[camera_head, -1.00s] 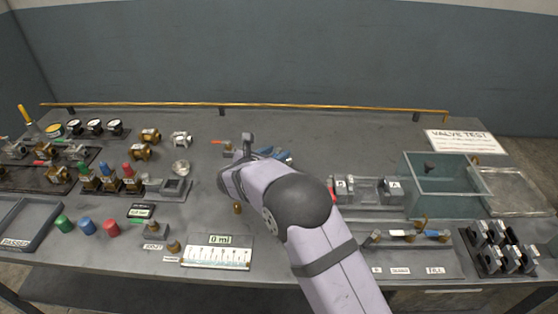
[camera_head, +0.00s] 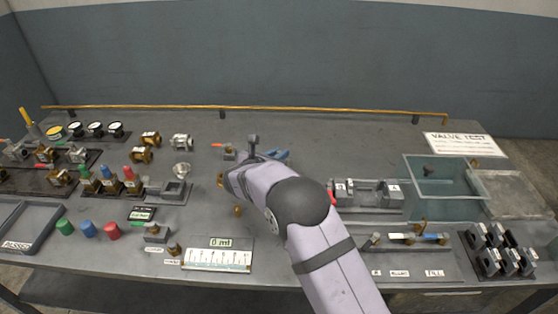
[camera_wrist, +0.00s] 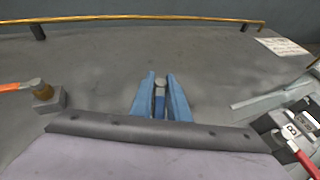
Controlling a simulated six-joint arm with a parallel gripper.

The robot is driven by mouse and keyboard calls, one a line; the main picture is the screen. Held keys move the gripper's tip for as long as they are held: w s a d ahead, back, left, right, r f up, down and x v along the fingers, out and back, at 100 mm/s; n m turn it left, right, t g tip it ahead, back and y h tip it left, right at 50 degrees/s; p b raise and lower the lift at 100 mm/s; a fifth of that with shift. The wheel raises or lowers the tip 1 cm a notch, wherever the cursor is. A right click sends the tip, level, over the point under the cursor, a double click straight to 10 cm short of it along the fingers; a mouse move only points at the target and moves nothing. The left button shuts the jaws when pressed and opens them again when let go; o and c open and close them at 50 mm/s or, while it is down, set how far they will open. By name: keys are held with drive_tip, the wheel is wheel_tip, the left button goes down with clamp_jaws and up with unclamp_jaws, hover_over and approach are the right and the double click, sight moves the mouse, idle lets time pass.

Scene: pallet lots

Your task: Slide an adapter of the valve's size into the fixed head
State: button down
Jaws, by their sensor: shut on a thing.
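My gripper (camera_wrist: 160,96) shows in the wrist view as two blue fingers. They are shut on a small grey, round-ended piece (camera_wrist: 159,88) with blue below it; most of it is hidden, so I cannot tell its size. In the head view the blue fingers (camera_head: 275,155) are over the middle of the table, beyond my wrist. A valve with an orange handle (camera_wrist: 38,90) sits on a grey block to the left of the fingers. The grey fixture with lettered labels (camera_head: 368,192), which may carry the fixed head, stands to the right, apart from my gripper.
A tray with small fittings (camera_head: 410,245) and a rack of black blocks (camera_head: 500,250) lie at the front right. A clear tank (camera_head: 440,180) stands behind them. Valves, gauges and coloured caps (camera_head: 88,229) fill the left side. The back middle of the table is clear.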

wheel_tip(320, 180, up, 10)
drive_tip(key=shift+r+b, duration=0.15)
drive_tip(key=shift+b, duration=0.25)
drive_tip(key=shift+w+d+f, duration=0.1)
drive_tip(key=shift+d+f, duration=0.05)
drive_tip(key=shift+f, duration=0.05)
drive_tip(key=d+r+m+h+b, duration=0.1)
drive_tip(key=d+r+b, duration=0.15)
drive_tip(key=d, duration=0.25)
drive_tip(key=s+d+r+m+g+h+b, duration=0.1)
drive_tip(key=d+r+b, duration=0.1)
drive_tip(key=d+b, duration=0.3)
drive_tip(key=d+r+m+h+b, duration=0.1)
drive_tip(key=d+r+b, duration=0.15)
drive_tip(key=d, duration=0.35)
drive_tip(key=s+d+m+g+h+b, duration=0.1)
drive_tip(key=s+d+b, duration=0.2)
drive_tip(key=s+d, duration=0.4)
drive_tip(key=shift+g, duration=0.3)
drive_tip(key=shift+s+d+f+b, duration=0.35)
drive_tip(key=shift+s+f, duration=0.3)
drive_tip(key=shift+f, duration=1.9)
drive_tip(key=shift+s+d+f+b, duration=0.4)
drive_tip(key=shift+s+f, duration=0.25)
drive_tip(key=shift+f, duration=1.9)
drive_tip(key=shift+s+d+f+b, duration=0.35)
drive_tip(key=shift+s+f, duration=0.3)
drive_tip(key=shift+f, duration=1.9)
